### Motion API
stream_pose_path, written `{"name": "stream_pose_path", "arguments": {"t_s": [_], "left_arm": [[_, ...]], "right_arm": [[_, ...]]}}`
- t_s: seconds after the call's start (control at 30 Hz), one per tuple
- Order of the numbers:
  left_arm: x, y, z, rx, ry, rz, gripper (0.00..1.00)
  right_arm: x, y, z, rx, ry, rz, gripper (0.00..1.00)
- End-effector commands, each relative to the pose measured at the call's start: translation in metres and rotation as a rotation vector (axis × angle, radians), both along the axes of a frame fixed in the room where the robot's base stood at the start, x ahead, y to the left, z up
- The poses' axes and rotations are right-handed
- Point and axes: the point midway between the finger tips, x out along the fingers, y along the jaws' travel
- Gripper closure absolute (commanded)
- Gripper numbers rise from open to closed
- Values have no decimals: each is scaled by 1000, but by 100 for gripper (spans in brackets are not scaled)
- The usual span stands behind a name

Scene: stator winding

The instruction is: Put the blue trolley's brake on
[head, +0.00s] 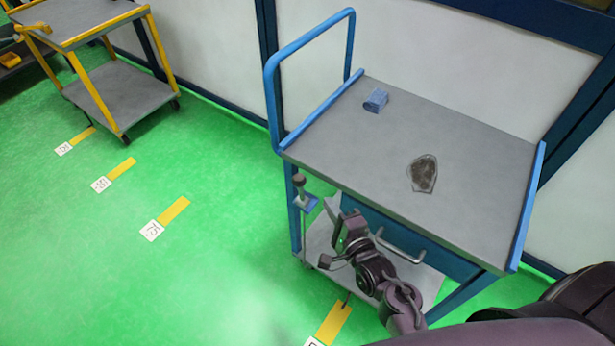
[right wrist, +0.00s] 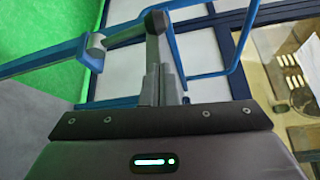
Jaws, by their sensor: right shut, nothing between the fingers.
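The blue trolley (head: 432,141) stands against the wall, with a grey top and a blue push handle. Its brake lever (head: 300,182) is a stem with a dark round knob, standing roughly upright from a blue bracket (head: 308,203) at the trolley's left end. My right gripper (head: 326,262) is shut and empty, lower than the knob and in front of the trolley's left end. In the right wrist view the knob (right wrist: 155,22) and its stem show just beyond my closed fingertips (right wrist: 165,70); I cannot tell whether they touch. My left gripper is out of view.
A blue block (head: 376,100) and a dark flat piece in a clear bag (head: 423,174) lie on the trolley's top. A drawer handle (head: 400,246) is near my right arm. A yellow trolley (head: 110,90) stands at the upper left. The green floor between is clear, with yellow markers (head: 173,210).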

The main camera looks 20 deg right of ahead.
Motion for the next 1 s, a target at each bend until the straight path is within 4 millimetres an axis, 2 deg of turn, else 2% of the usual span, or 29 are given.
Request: {"name": "stream_pose_path", "arguments": {"t_s": [0.23,0.33,0.8,1.0], "left_arm": [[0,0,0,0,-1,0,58],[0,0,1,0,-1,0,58],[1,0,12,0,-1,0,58],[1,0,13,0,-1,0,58]], "right_arm": [[1,0,-1,-2,1,0,100],[8,1,0,-3,-2,1,100],[84,12,-8,-4,-1,1,100],[98,14,-10,-5,1,1,100]]}}
